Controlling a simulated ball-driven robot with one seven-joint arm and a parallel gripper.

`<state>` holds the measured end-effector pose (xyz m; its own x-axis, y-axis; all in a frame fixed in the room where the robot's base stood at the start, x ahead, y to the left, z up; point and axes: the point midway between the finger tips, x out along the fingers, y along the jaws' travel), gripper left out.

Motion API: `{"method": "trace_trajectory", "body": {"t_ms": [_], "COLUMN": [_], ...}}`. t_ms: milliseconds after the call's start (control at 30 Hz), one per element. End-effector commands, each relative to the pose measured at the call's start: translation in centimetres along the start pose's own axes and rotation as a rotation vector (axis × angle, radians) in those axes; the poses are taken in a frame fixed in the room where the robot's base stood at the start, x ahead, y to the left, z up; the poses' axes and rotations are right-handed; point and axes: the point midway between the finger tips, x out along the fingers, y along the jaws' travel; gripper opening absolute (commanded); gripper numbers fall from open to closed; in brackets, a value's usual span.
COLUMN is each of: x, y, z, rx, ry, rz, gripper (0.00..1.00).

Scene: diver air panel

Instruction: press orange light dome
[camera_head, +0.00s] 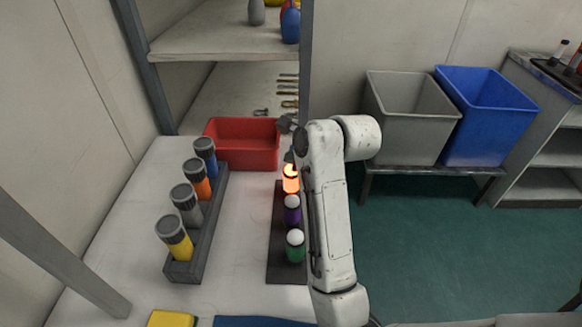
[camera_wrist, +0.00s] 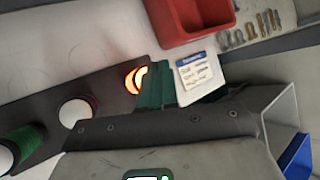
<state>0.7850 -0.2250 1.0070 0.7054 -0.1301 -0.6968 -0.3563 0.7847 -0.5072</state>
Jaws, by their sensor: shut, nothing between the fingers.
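The orange light (camera_head: 290,180) glows at the far end of a row of three lights on a dark base strip (camera_head: 287,272). My gripper (camera_head: 290,157) is shut and sits right at its top, covering part of the dome. In the wrist view the glowing orange light (camera_wrist: 134,79) shows as a bright ring, partly hidden behind teal parts at the end of my gripper (camera_wrist: 154,86). I cannot tell whether the fingertips touch the dome or how far it is pressed.
Purple (camera_head: 292,211) and green (camera_head: 295,246) lights with white domes stand nearer in the row. A grey rack (camera_head: 188,270) of several capped cylinders is to the left. A red bin (camera_head: 243,152) stands behind. Grey (camera_head: 405,110) and blue (camera_head: 487,115) bins are at right.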

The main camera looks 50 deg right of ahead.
Motion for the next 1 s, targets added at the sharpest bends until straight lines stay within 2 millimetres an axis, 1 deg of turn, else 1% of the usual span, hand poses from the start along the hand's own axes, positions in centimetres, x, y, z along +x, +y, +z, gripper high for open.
{"method": "trace_trajectory", "body": {"t_ms": [400,700,1000], "x": [0.01,0.61,0.6], "y": [0.01,0.46,0.45], "z": [-0.01,-0.48,-0.47], "rx": [0.0,0.0,0.0], "ry": [0.0,0.001,0.0], "rz": [0.0,0.0,0.0], "gripper": [0.0,0.0,0.0]}}
